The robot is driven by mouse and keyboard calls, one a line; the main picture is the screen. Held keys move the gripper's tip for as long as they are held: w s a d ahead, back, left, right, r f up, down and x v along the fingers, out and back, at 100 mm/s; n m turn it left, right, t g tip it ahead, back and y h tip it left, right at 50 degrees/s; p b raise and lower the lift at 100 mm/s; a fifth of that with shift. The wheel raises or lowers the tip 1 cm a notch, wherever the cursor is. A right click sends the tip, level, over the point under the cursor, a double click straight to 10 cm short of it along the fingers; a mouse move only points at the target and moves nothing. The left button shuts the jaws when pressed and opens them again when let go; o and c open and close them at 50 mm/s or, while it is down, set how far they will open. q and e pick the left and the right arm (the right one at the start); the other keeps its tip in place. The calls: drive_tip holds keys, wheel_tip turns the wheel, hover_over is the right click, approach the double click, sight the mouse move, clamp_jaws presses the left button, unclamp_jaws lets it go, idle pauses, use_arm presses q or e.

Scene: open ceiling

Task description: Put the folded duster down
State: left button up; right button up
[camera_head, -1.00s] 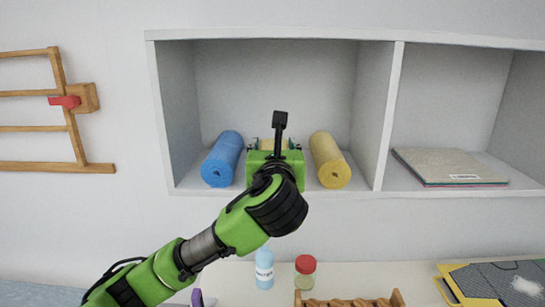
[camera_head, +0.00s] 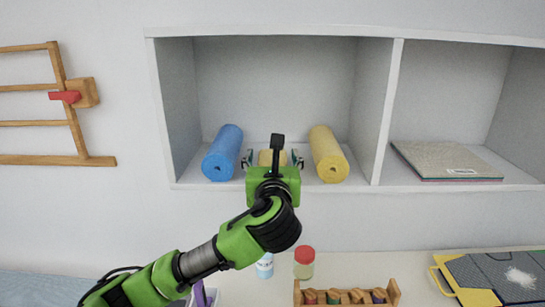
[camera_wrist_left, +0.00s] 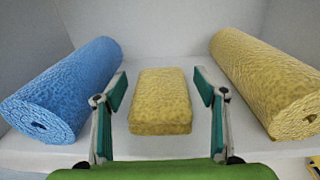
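The folded duster (camera_wrist_left: 160,100) is a yellow, speckled, flat block. In the left wrist view it lies on the white shelf floor between my gripper's fingers, with a gap on each side. In the head view a small part of the duster (camera_head: 266,157) shows behind my left gripper (camera_head: 271,160), whose fingers are spread wide at the front of the shelf. The open fingers also frame the duster in the left wrist view (camera_wrist_left: 162,95). My right gripper is not in view.
A blue roll (camera_head: 223,153) lies left of the duster and a yellow roll (camera_head: 328,154) lies right, both close to the fingers. A divider (camera_head: 388,115) separates the compartment holding flat folded sheets (camera_head: 445,160). Below are a red-capped jar (camera_head: 304,262) and a wooden rack (camera_head: 347,297).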

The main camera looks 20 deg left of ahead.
use_arm(q)
drive_tip(key=shift+r, duration=0.2)
drive_tip(key=b+v, duration=0.3)
drive_tip(key=v, duration=0.9)
drive_tip(key=shift+b, duration=0.3)
drive_tip(key=shift+f, duration=0.15)
